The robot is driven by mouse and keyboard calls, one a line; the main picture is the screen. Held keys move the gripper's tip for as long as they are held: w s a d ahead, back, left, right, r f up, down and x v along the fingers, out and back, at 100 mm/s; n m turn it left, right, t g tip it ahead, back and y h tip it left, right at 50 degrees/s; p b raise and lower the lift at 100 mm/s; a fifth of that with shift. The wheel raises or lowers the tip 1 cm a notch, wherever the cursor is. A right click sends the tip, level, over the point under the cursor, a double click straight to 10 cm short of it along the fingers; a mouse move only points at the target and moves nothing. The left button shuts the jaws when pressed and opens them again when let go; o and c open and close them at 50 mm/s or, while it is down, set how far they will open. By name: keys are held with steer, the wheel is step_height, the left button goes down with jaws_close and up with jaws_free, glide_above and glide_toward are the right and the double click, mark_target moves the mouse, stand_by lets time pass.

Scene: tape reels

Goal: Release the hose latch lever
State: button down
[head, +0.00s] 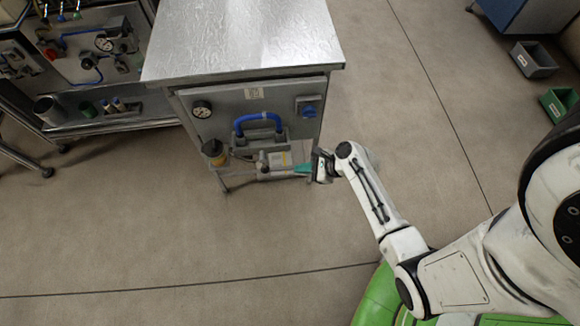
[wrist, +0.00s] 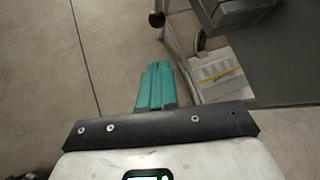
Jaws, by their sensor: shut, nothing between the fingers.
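A metal cart carries a blue hose (head: 258,117) that arches over a grey fitting on its front panel. A small dark upright part (head: 262,159) stands below the hose on a low ledge; I cannot tell whether it is the latch lever. My gripper (head: 303,168) is just right of this ledge, low beside the cart. In the wrist view its teal fingers (wrist: 155,84) are shut together and empty, with floor beyond them. The hose is not in the wrist view. A labelled pale panel (wrist: 216,75) lies to the right of the fingers, apart from them.
The cart's metal top (head: 245,40) overhangs the panel. A gauge (head: 202,109) and a blue switch box (head: 309,110) flank the hose. A yellow-and-black cup (head: 214,152) is at lower left. A caster (wrist: 157,19) is near the fingers. The floor in front is clear.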

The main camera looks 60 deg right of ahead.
steer(key=shift+s+f+v, duration=0.1)
steer(key=shift+f+v, duration=0.05)
steer(key=shift+v, duration=0.8)
steer(key=shift+s+f+v, duration=0.1)
steer(key=shift+f+v, duration=0.05)
steer(key=shift+v, duration=0.8)
steer(key=shift+d, duration=0.15)
